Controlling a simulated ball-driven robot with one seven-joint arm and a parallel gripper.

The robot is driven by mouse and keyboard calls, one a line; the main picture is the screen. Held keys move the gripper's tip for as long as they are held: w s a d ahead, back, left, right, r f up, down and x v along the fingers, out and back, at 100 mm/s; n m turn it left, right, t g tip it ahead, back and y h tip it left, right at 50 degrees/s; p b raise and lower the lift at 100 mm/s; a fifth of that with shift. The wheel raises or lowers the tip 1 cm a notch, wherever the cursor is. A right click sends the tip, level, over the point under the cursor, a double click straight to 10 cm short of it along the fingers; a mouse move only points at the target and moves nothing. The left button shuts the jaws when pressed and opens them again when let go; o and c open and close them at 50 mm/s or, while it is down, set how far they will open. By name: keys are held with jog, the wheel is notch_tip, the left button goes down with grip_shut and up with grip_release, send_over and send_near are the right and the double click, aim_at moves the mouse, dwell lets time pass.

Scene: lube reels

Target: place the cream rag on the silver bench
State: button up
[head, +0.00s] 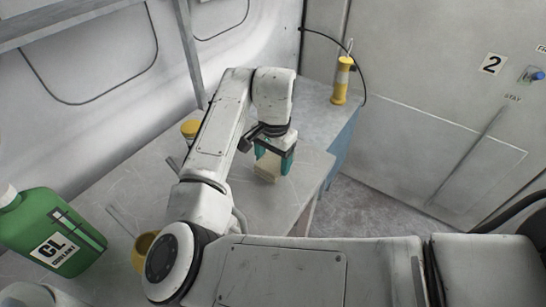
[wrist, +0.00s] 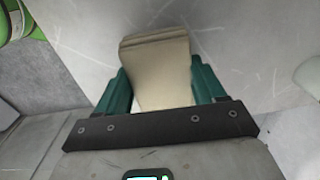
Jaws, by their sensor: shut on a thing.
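The cream rag (head: 267,168) is a folded, pale block held between the teal fingers of my gripper (head: 274,153). In the wrist view the rag (wrist: 158,65) fills the space between both fingers of my gripper (wrist: 159,85), and its folded end sticks out past them. The silver bench (head: 295,187) is a scratched grey metal top that lies under the gripper in the head view. The rag is low over the bench, near its right part. I cannot tell whether the rag touches the surface.
A green coolant jug (head: 52,235) stands at the left. A yellow cup-like thing (head: 143,250) and another yellow thing (head: 190,129) are partly behind my arm. A yellow cylinder (head: 343,82) stands on a blue-sided unit (head: 343,146) at the back. Bench around the rag is clear.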

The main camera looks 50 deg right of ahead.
aim_at(274, 161)
jog(key=shift+f, duration=0.2)
jog(key=o, duration=1.2)
jog(key=shift+r, duration=0.1)
notch_tip(274, 161, up, 12)
jog(key=shift+s+r, duration=0.1)
jog(key=shift+s, duration=0.05)
